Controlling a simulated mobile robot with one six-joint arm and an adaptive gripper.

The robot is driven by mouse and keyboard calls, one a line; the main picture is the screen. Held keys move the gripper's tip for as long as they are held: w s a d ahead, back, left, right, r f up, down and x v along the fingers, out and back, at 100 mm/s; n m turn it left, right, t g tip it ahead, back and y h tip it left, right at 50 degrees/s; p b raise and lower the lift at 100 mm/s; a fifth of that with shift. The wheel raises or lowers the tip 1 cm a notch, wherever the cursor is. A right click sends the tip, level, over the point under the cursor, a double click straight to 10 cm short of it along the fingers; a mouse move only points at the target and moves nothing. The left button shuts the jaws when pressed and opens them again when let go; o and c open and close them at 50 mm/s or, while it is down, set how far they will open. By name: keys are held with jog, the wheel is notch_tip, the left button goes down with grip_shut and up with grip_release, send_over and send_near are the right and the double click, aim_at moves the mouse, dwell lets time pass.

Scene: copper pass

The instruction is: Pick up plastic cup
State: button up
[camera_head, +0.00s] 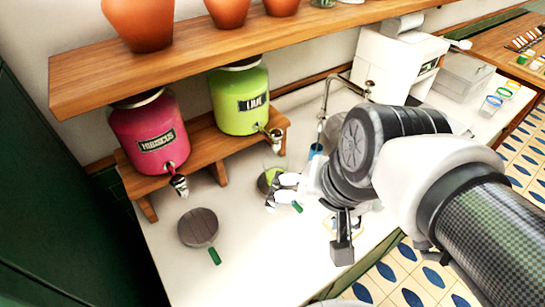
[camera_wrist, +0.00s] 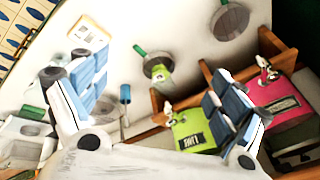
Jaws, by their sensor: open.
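A clear, green-tinted plastic cup (camera_head: 275,172) stands under the lime dispenser's tap, at a dark round pad with a green handle. It also shows in the wrist view (camera_wrist: 160,74), between my spread fingers in the picture. My gripper (camera_head: 281,191) is open and empty, on the near right side of the cup in the head view. The gripper partly covers the pad and its handle. In the wrist view, my gripper (camera_wrist: 158,92) shows blue-padded fingers apart on both sides. I cannot tell how far the fingertips are from the cup.
The lime dispenser (camera_head: 240,100) and hibiscus dispenser (camera_head: 149,133) stand on a wooden stand under a wooden shelf (camera_head: 200,55). A second round pad (camera_head: 198,227) lies empty. A tap (camera_head: 325,105) rises behind my arm. The white counter's front left is clear.

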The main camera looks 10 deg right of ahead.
jog(key=w+a+m, duration=0.1)
jog(key=w+m, duration=0.2)
jog(key=m, duration=0.1)
jog(key=m+t+y+b, duration=0.1)
jog(key=m+y+b, duration=0.15)
jog(key=m, duration=1.75)
send_over(269, 169)
jog(key=s+d, duration=0.2)
jog(key=s, duration=0.2)
notch_tip(269, 169, down, 14)
jog(key=f, duration=0.1)
jog(key=f+b, duration=0.1)
jog(key=f, duration=0.1)
jog(key=w+f+b, duration=0.1)
jog(key=f, duration=0.1)
jog(key=shift+a+f+b, duration=0.1)
jog(key=shift+a+b, duration=0.05)
jog(key=shift+b, duration=0.25)
jog(key=shift+w+a+f, duration=0.1)
jog(key=shift+w+f, duration=0.1)
jog(key=shift+w, duration=0.1)
jog(key=shift+r, duration=0.1)
jog(key=shift+c, duration=0.4)
jog(key=c, duration=1.2)
